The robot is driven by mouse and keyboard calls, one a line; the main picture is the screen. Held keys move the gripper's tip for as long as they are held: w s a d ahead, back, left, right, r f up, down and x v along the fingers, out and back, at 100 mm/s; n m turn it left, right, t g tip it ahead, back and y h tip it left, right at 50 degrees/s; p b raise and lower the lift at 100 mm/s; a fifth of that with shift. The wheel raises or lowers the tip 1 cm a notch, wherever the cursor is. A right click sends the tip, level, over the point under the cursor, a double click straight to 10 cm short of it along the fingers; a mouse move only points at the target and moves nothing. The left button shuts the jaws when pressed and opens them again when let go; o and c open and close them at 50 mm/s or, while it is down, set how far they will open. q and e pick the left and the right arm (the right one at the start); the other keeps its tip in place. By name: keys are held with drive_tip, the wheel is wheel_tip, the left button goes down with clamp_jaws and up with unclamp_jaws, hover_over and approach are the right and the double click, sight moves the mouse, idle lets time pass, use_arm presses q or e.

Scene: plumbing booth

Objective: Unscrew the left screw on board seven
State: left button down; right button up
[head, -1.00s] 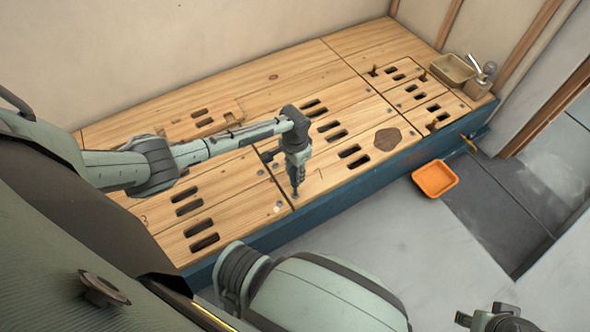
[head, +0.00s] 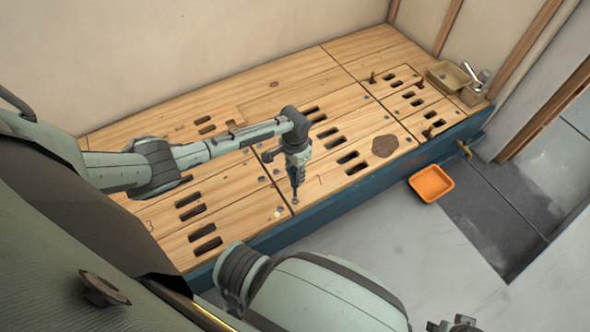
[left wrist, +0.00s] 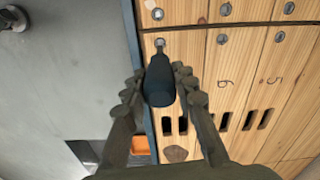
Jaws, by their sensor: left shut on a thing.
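My left gripper (head: 297,163) is shut on a driver tool with a dark blue handle (left wrist: 160,82). It holds the tool upright over the front edge of the wooden deck. In the left wrist view the tool's tip meets a round metal screw (left wrist: 160,43) at the end of a board, just beside the cross seam. That board (head: 335,172) bears a faint mark like a 7 in the head view. The tool hides part of the screw, so I cannot tell how far out it stands. My right gripper (head: 452,326) is cut off at the bottom edge; its jaws are unclear.
Neighbouring slotted boards carry numbers and more screws. Another screw (left wrist: 157,14) lies across the seam. An orange tray (head: 431,184) is on the grey floor, which is otherwise mostly open. A tan bin (head: 449,76) stands at the deck's far right.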

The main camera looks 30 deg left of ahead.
use_arm(q)
drive_tip(key=shift+r+p, duration=0.5)
drive_tip(key=shift+r, duration=1)
use_arm(e)
drive_tip(key=shift+g, duration=0.3)
drive_tip(key=shift+s+d+f, duration=0.15)
drive_tip(key=shift+s+f, duration=0.3)
drive_tip(key=shift+f, duration=0.3)
drive_tip(key=shift+s+d+f, duration=0.15)
drive_tip(key=shift+s+f, duration=0.35)
drive_tip(key=shift+f, duration=0.25)
drive_tip(key=shift+s+d+f, duration=0.15)
drive_tip(key=shift+s+f, duration=0.3)
drive_tip(key=shift+f, duration=0.3)
